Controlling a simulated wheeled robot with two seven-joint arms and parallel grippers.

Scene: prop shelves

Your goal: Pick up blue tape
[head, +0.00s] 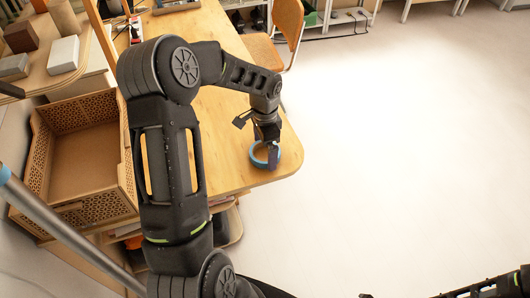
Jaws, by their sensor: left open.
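A roll of blue tape (258,161) lies on the wooden table (222,150), near its rounded front right corner. My left arm reaches over the table from the left. My left gripper (272,155) points down at the right side of the roll, with its jaws open. A finger overlaps the ring in the picture; I cannot tell whether it touches the tape. Part of the roll is hidden behind the gripper. Part of my right arm shows at the lower right edge, but its gripper cannot be made out.
An empty wooden crate (47,150) with perforated sides stands left of my arm. Wood and grey blocks (63,54) sit on a shelf at the upper left. A chair (289,22) stands behind the table. The floor (400,150) on the right is clear.

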